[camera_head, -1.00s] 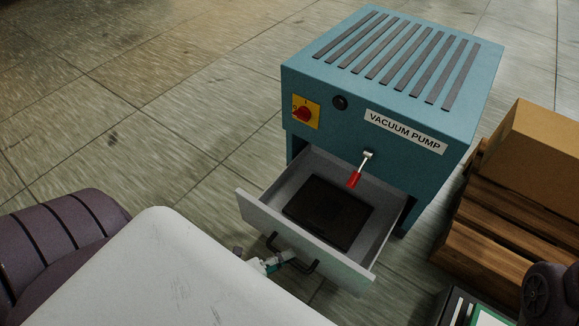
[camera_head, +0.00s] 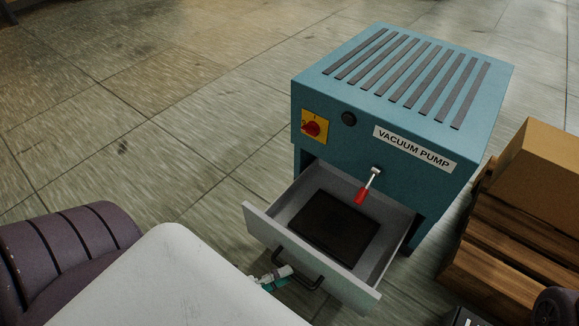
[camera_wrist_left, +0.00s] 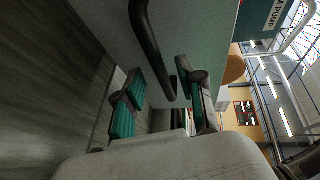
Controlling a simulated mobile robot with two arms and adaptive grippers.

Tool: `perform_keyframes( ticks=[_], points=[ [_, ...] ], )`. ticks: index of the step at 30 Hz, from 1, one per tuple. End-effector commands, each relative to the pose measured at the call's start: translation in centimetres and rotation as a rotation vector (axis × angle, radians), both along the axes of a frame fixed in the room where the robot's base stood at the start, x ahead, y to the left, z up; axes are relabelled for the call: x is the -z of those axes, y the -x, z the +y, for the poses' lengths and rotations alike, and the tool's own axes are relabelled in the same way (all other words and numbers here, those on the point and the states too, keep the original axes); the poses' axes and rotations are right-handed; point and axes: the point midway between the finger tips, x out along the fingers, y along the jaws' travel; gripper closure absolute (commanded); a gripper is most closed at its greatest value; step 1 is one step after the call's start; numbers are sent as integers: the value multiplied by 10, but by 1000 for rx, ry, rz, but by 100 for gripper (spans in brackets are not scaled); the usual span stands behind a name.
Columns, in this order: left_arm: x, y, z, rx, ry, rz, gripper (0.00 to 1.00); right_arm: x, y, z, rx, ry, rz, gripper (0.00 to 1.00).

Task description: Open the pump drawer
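The blue vacuum pump cabinet (camera_head: 385,130) stands right of centre in the head view. Its grey drawer (camera_head: 310,262) is pulled well out from the front, with a dark flat pad (camera_head: 335,226) inside. A black bar handle (camera_head: 298,268) is on the drawer front. My left gripper (camera_head: 274,278) is at the handle's left end, partly hidden by my white arm. In the left wrist view its teal-padded fingers (camera_wrist_left: 160,100) are spread, and the handle (camera_wrist_left: 150,45) comes down between them without being pinched. My right gripper is not in view.
A cardboard box (camera_head: 540,170) on wooden boards (camera_head: 505,245) stands close on the right. The floor to the left is clear.

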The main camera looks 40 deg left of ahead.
Motion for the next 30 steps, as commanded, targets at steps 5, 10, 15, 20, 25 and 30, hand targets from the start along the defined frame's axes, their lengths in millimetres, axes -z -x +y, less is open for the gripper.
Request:
perform_keyframes(
  ticks=[5, 10, 15, 20, 25, 30],
  points=[
    [-7, 38, 17, -1, -1, 4, 61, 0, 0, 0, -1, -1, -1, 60],
    [-13, 66, 30, 0, -2, 2, 61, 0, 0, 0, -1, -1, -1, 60],
    [-16, 81, 38, -1, 0, 0, 61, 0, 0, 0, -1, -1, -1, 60],
    [-17, 84, 39, 0, 0, -1, 61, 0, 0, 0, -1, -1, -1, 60],
    [-17, 84, 39, 0, 0, -1, 61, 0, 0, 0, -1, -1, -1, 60],
    [-17, 84, 39, 0, 0, -1, 61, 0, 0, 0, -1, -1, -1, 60]
  ],
)
